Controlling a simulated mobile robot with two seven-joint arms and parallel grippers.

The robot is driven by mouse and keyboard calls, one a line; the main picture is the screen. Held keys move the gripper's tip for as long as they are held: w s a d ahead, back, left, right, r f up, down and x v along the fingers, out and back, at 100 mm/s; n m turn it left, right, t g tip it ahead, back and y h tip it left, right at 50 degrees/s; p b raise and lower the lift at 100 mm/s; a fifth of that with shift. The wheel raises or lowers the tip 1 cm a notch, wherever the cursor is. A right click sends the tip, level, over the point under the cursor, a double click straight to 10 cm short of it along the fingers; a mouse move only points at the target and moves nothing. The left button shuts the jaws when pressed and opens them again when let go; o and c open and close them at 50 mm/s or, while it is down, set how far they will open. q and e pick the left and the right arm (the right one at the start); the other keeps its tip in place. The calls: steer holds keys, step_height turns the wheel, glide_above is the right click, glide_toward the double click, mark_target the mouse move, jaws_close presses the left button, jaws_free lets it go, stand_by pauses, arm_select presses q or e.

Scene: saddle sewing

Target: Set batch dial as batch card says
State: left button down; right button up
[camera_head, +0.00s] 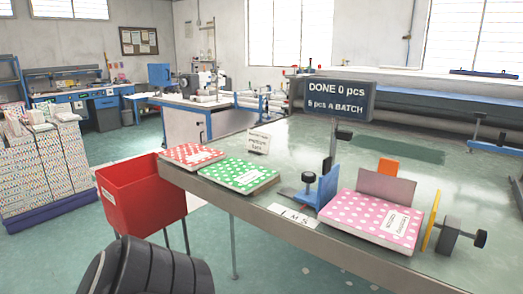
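A dark sign (336,101) on a post at the back of the table reads "DONE 0 pcs" and "5 pcs A BATCH". A small white standing card (259,142) stands at the table's left; its print is too small to read surely. A flat white label (293,215) with a few marks lies at the front edge. A blue bracket with a black knob (308,178) stands behind that label. A yellow disc (431,218) with a grey block and black knob (481,238) stands at the right. I cannot tell which part is the batch dial. Neither gripper is visible.
Red (191,155), green (239,174) and pink (371,218) dotted packs lie along the table (350,260). A red bin (143,195) stands left of it. A dark ridged rounded shape, possibly mine, fills the bottom left. A grey plate and orange block stand behind the pink pack.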

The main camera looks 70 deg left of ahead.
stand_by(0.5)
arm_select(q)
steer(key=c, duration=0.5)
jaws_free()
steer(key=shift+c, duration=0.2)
